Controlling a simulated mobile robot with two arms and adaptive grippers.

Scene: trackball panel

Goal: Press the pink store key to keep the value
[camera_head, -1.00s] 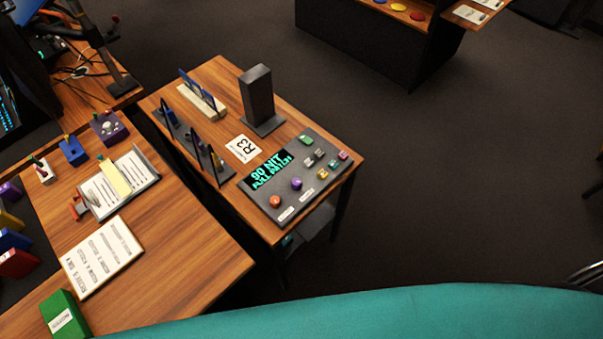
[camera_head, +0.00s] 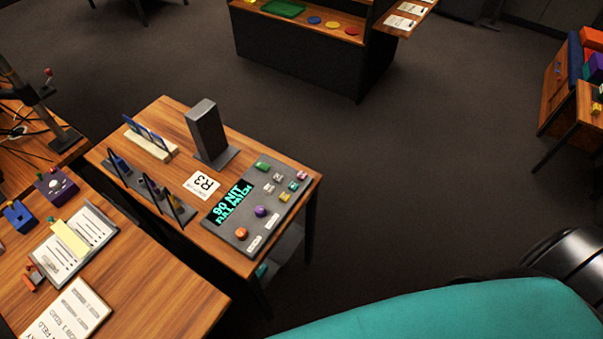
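The dark control panel (camera_head: 232,236) lies on a small wooden table (camera_head: 240,264) left of the middle. Its display (camera_head: 229,204) shows "90 NIT FULL PATCH" in teal letters. A small pink key (camera_head: 302,175) sits at the panel's far right corner. Near it are a green key (camera_head: 262,166), a yellow key (camera_head: 284,197) and several small pale keys. An orange ball (camera_head: 241,233) and a purple ball (camera_head: 260,211) sit on the nearer part. Labels on the keys are too small to read. Neither of my grippers is in view.
A larger desk (camera_head: 150,290) with a clipboard (camera_head: 68,245) is at the left. The carpet right of the table is clear.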

